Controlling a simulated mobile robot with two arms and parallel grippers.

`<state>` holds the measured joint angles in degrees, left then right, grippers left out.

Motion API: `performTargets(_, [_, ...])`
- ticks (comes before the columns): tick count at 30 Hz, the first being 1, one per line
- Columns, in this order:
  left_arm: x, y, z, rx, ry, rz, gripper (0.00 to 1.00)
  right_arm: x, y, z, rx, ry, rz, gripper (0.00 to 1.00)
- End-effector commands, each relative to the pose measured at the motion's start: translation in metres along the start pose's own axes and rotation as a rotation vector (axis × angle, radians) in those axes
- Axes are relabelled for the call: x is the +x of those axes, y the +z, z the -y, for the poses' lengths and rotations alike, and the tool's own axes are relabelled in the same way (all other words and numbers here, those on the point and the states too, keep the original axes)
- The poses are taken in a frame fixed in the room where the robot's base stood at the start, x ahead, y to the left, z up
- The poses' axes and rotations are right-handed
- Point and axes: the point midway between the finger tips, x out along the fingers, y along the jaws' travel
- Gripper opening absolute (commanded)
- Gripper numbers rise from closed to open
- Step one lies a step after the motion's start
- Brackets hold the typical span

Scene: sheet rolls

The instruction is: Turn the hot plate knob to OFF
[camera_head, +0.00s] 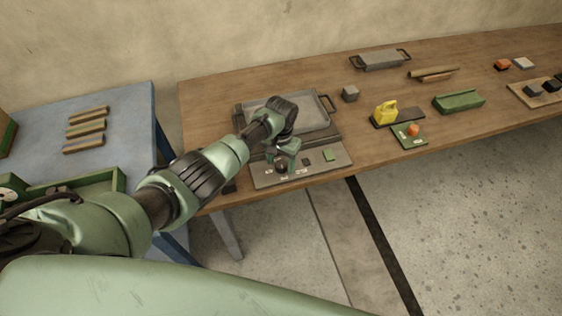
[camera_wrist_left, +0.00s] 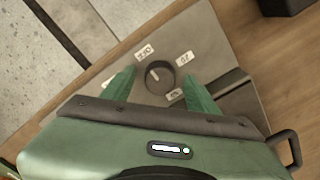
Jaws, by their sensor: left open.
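The dark round knob (camera_wrist_left: 160,77) sits on the grey control panel (camera_head: 262,180) at the front of the hot plate (camera_head: 313,115). Small white labels surround the knob; one (camera_wrist_left: 145,53) seems to read OFF, but the print is too small to be sure. A short pale mark shows on the knob; its exact direction is hard to tell. My left gripper (camera_wrist_left: 159,90) is open, with a green finger on each side of the knob and gaps showing between. In the head view my left gripper (camera_head: 283,161) is over the panel and partly covers the knob. My right gripper is not in view.
The panel lies at the wooden table's front edge (camera_head: 440,153). A green square (camera_head: 329,155) is on its right. A yellow block-like object (camera_head: 385,112), orange knob (camera_head: 413,129) and green tray (camera_head: 458,101) stand farther right. A blue table (camera_head: 120,110) is at left.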

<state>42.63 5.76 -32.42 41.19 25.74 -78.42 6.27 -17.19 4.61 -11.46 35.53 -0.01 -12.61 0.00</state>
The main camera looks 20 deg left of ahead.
Motion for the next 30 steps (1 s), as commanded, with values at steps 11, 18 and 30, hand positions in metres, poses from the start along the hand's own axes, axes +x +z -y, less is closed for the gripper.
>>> performTargets(11, [-0.048,-0.001,0.0,0.0,0.0,-0.004,0.59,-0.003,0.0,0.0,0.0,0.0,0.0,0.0])
performTargets(18, [-0.074,-0.001,0.0,-0.001,0.0,-0.002,0.59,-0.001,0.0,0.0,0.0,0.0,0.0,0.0])
performTargets(30, [-0.078,0.0,0.0,-0.001,0.0,-0.001,0.59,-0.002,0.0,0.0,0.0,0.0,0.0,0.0])
